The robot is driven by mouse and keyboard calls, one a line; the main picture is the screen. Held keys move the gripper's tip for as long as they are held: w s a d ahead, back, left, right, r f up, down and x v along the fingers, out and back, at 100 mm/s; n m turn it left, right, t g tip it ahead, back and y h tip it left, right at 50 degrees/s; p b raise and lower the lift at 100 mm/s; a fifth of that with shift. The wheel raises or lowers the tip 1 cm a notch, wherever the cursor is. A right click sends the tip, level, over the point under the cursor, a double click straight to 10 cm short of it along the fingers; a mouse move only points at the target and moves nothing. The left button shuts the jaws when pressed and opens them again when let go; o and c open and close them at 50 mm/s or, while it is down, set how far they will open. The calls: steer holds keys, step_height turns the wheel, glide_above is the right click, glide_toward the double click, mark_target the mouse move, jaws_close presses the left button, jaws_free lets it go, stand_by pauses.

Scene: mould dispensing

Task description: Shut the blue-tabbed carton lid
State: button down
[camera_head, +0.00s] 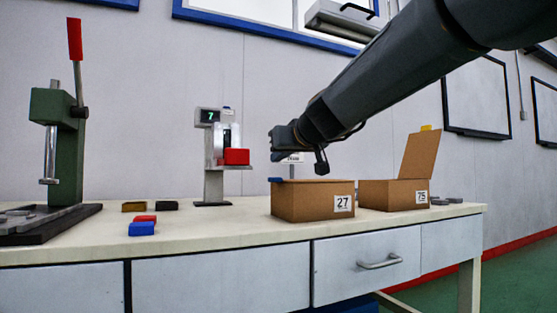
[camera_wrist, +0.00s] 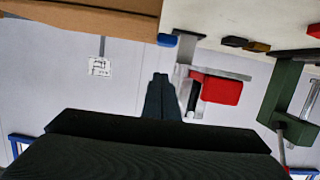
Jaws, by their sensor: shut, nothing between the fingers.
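The carton labelled 27 (camera_head: 312,203) stands on the bench. Its lid lies flat across the top, with no gap that I can make out, and its blue tab (camera_head: 276,180) sticks out at the top left edge. In the wrist view the carton (camera_wrist: 85,20) is at the upper left, with the blue tab (camera_wrist: 167,40) at its right end. My gripper (camera_head: 276,146) is above the tab end of the carton, apart from it. In the wrist view its fingers (camera_wrist: 160,78) are together and empty, below the tab in the picture.
A carton labelled 75 (camera_head: 392,195) stands to the right, its yellow-tabbed lid (camera_head: 418,155) raised. A green press (camera_head: 65,150) stands far left.

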steer(key=v, duration=1)
steer(key=s+a+f+n+g+p, duration=0.15)
steer(key=s+a+f+g, duration=0.3)
steer(key=s+f, duration=0.55)
steer(key=s+a+f+g+p, duration=0.35)
steer(key=s+a+f, duration=0.3)
steer(key=f, duration=0.55)
steer(key=s+d+f+g+h+p, duration=0.1)
steer(key=s+d+f+g+h, duration=0.2)
steer(key=s+f, duration=0.6)
steer(key=s+d+f+g+h+p, duration=0.15)
steer(key=s+d+f+g, duration=0.35)
steer(key=s, duration=0.8)
steer(key=d+r+m+p, duration=0.2)
steer(key=d+r+p, duration=0.4)
steer(key=r+p, duration=0.3)
steer(key=d+r+m+t+h+p, duration=0.1)
steer(key=d+r+p, duration=0.6)
steer(key=p, duration=0.9)
steer(key=d+r+m+t+h+p, duration=0.1)
steer(key=d+r+m+p, duration=0.2)
steer(key=d+r+p, duration=0.4)
step_height(320, 180, up, 5)
steer(key=p, duration=0.6)
steer(key=shift+s+m, duration=0.25)
steer(key=shift+m, duration=0.1)
steer(key=shift+a+f, duration=0.1)
